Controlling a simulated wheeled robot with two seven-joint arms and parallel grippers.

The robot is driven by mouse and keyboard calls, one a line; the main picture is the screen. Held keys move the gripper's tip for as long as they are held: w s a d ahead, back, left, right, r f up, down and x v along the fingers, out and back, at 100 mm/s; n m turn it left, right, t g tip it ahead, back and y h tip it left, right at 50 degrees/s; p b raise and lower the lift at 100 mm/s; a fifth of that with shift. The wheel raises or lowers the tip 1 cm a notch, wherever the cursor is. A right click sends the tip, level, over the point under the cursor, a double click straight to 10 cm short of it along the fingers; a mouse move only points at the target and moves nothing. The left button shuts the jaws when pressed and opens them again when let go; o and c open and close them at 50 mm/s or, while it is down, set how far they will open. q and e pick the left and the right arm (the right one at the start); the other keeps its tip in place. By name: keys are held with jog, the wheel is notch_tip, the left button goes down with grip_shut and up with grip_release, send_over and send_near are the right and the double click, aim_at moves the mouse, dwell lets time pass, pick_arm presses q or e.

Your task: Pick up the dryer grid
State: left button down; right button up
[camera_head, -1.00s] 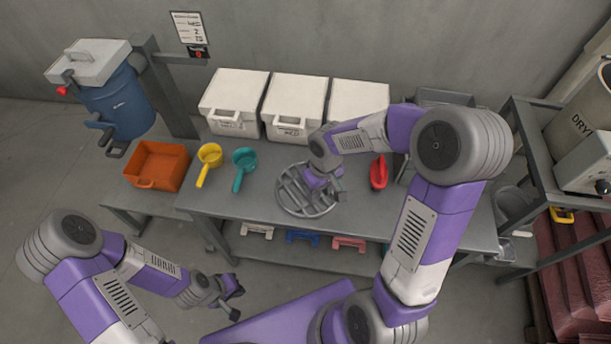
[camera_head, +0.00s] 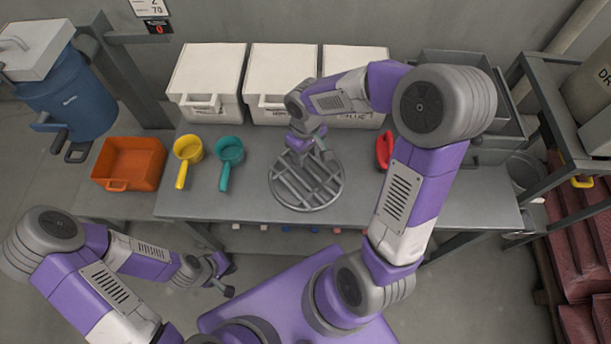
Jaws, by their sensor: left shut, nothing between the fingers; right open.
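The dryer grid (camera_head: 290,192), a round grey metal frame with crossing bars, lies on the grey table in the camera_head view. My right gripper (camera_head: 313,157) is open above the grid's far edge and covers part of its rim. I cannot tell whether it touches the grid. My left gripper (camera_head: 226,279) is shut and empty, in front of the table and well away from the grid.
A yellow scoop (camera_head: 187,150), a teal scoop (camera_head: 229,152) and an orange bin (camera_head: 129,160) are left of the grid. A red scoop (camera_head: 383,150) is to its right. White boxes (camera_head: 205,80) line the back. The table (camera_head: 450,200) is bare at front right.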

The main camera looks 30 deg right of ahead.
aim_at(306, 165)
jog(key=f+b, duration=0.1)
jog(key=f, duration=0.2)
jog(key=f+b, duration=0.1)
jog(key=f, duration=0.3)
jog(key=shift+s, duration=0.2)
jog(key=shift+r, duration=0.1)
grip_shut()
